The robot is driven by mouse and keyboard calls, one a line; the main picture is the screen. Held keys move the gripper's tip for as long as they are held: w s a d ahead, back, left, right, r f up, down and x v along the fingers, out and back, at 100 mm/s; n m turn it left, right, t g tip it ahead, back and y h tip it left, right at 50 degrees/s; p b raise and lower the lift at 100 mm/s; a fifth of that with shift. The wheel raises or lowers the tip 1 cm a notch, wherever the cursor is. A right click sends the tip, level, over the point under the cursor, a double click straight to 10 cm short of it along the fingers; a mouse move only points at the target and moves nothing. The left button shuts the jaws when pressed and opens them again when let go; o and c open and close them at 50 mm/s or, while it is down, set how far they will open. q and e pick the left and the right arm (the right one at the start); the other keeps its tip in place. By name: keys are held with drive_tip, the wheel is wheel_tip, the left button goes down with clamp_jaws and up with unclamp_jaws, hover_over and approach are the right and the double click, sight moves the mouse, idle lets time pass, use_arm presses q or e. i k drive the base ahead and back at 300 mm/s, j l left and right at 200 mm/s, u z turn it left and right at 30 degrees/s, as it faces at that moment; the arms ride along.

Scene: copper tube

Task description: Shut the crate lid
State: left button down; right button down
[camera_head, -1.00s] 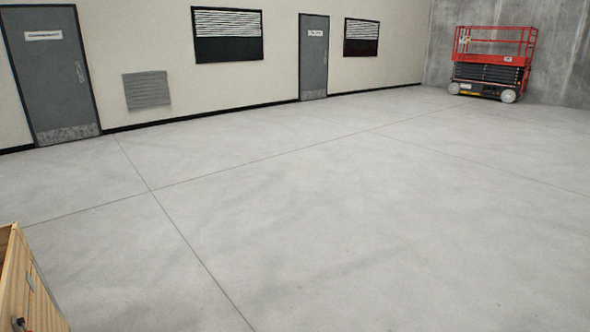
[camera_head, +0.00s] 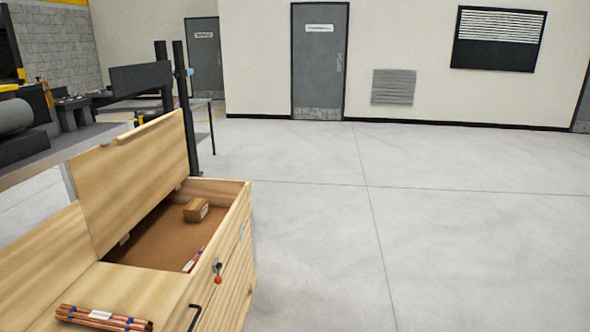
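The wooden crate (camera_head: 240,212) stands at the lower left of the head view. Its wooden lid (camera_head: 135,180) is raised, tilted up along the left side of the opening. Inside the crate lie a small cardboard box (camera_head: 196,210) and, near the front, part of a copper tube bundle (camera_head: 192,262). A latch with a red knob (camera_head: 218,272) sits on the crate's right face, above a dark handle. Neither of my grippers is in view.
Another copper tube bundle (camera_head: 105,318) lies on the wooden top in front of the opening. A dark post (camera_head: 185,110) and machinery stand behind the crate. The concrete floor (camera_head: 450,240) to the right is clear, up to a wall with a grey door (camera_head: 319,62).

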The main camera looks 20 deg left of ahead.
sight(117, 182)
drive_tip(key=i+u, duration=0.15)
drive_tip(key=u, duration=0.25)
drive_tip(key=i+u, duration=0.1)
drive_tip(key=u, duration=0.3)
drive_tip(key=i+l+u, duration=0.1)
drive_tip(key=u, duration=0.35)
drive_tip(key=i+l+u, duration=0.1)
drive_tip(key=u, duration=0.3)
